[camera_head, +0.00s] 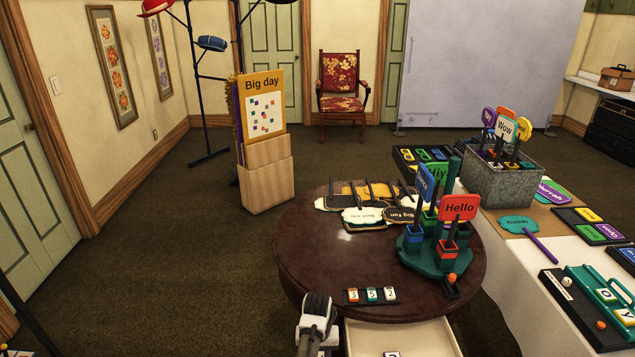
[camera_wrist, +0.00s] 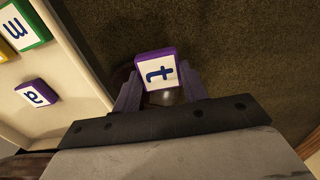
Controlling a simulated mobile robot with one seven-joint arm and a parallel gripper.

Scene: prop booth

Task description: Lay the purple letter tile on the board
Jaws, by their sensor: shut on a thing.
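My gripper (camera_wrist: 160,86) is shut on a purple-edged letter tile (camera_wrist: 157,68) with a white face and a dark "t". The tile is held between the fingertips, above the dark carpet and beside an open cream drawer (camera_wrist: 75,105). In the head view my gripper (camera_head: 318,308) is at the front edge of the round table, left of the drawer (camera_head: 425,338); the held tile cannot be made out there. A small dark rack (camera_head: 388,302) with several character tiles lies on the table's front edge; I cannot tell whether it is the board.
Another purple tile (camera_wrist: 37,93), marked "a", lies in the drawer near a green-edged "m" tile (camera_wrist: 22,25). A teal sign holder (camera_head: 425,268) stands on the round table (camera_head: 325,265). Signs lie behind. A white-covered table (camera_head: 520,270) is at right. Carpet is clear at left.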

